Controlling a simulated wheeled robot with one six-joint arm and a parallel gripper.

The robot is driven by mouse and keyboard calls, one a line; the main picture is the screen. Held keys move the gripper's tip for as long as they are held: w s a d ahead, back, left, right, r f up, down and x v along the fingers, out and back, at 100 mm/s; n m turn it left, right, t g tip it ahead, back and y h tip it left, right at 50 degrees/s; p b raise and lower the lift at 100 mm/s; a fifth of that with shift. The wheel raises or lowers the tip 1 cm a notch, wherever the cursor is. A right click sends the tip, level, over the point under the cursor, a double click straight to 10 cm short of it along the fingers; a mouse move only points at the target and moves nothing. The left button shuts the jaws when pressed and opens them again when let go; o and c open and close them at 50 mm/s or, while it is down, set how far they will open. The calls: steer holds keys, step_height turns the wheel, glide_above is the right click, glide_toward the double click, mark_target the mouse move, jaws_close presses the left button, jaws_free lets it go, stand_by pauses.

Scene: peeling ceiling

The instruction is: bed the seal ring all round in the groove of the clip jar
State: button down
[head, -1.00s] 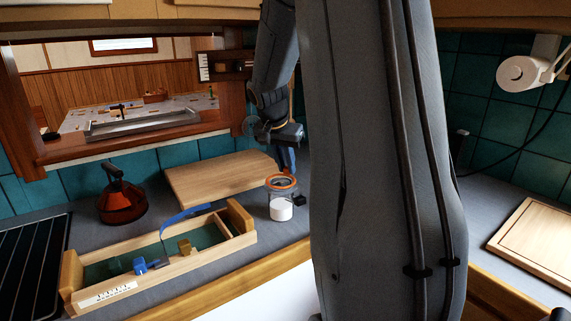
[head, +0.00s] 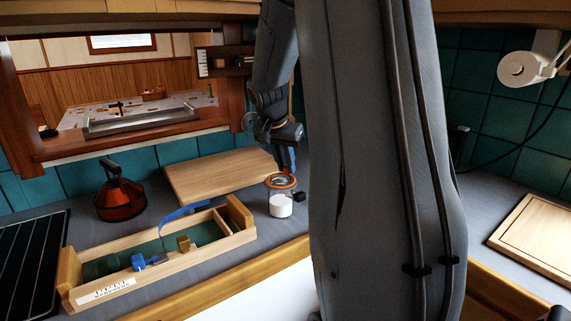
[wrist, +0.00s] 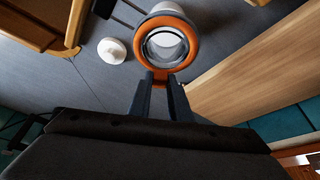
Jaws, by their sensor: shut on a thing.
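The clip jar (head: 280,208) stands on the grey counter, clear above with white in its lower part. The orange seal ring (head: 281,187) is at its mouth. In the wrist view the seal ring (wrist: 141,45) looks like a flat orange loop around the pale jar mouth (wrist: 166,42). My gripper (wrist: 161,82) is shut on the ring's tab at the near side. In the head view my gripper (head: 287,165) reaches down behind the ring. I cannot tell whether the ring sits in the groove or just above it; the groove is not visible.
A wooden board (head: 215,176) lies behind and left of the jar. A wooden tray (head: 180,263) with a blue strap stands front left, a red-brown kettle (head: 120,203) beyond it. A white round object (wrist: 112,50) lies near the jar. My arm hides the counter to the right.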

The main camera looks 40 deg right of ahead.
steer(key=shift+f, duration=0.25)
jaws_free()
stand_by(0.6)
stand_by(0.3)
steer(key=d, duration=0.1)
steer(key=w+d, duration=0.1)
steer(key=shift+w+d, duration=0.2)
steer(key=shift+d, duration=0.15)
steer(key=shift+r, duration=0.1)
step_height(320, 180, up, 4)
steer(key=shift+f+p, duration=0.1)
steer(key=shift+p, duration=0.9)
